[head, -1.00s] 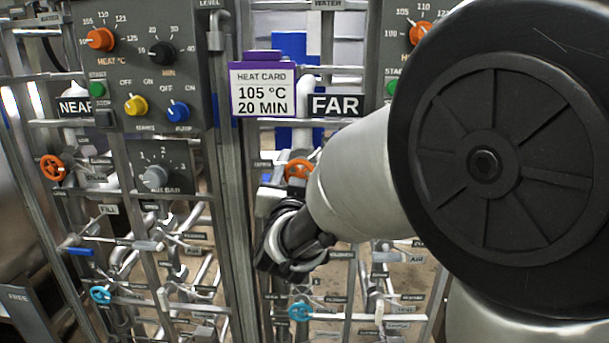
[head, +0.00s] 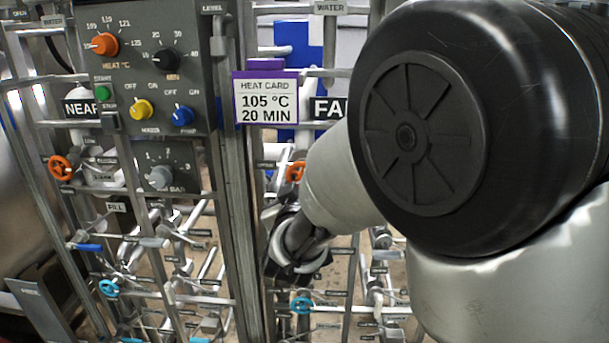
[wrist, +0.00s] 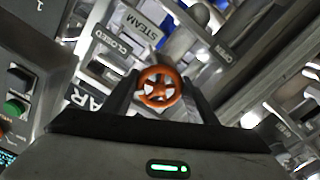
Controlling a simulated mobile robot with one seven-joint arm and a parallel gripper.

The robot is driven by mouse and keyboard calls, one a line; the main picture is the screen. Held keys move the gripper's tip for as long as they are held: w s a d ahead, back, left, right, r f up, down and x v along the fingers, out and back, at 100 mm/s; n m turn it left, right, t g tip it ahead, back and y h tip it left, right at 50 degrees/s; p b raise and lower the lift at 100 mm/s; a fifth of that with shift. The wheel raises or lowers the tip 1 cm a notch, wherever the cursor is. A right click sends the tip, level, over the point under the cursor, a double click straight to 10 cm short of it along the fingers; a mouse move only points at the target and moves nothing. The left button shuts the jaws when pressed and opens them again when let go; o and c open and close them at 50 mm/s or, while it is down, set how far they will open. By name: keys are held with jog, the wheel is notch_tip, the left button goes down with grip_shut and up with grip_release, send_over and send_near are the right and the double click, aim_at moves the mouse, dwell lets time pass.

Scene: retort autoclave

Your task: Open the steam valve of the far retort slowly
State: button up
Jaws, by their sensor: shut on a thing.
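The orange steam valve handwheel (wrist: 158,88) of the far retort sits between the two fingers of my gripper (wrist: 161,96) in the wrist view, and the gripper is shut on it. A STEAM label (wrist: 143,24), a CLOSED label (wrist: 112,43) and an OPEN label (wrist: 223,51) stand around the wheel. In the head view the orange wheel (head: 295,172) shows only in part beside my arm. The FAR sign (head: 328,108) is partly covered by my arm. My fingers are not clear in the head view.
The near control panel (head: 165,95), with coloured knobs, stands at the left. A heat card (head: 265,100) reading 105 °C, 20 MIN hangs beside it. Pipes, frame bars and light-blue wheels (head: 301,305) crowd the space below. The near orange wheel (head: 61,167) is at the far left.

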dwell(0.3)
jog(key=o, duration=1.1)
jog(key=shift+s, duration=0.15)
jog(key=shift+s+a+b, duration=0.15)
jog(key=shift+s+b, duration=1.8)
jog(key=shift+s, duration=2.35)
jog(key=shift+s+a+b, duration=0.15)
jog(key=shift+s+b, duration=1.8)
jog(key=shift+s, duration=2.35)
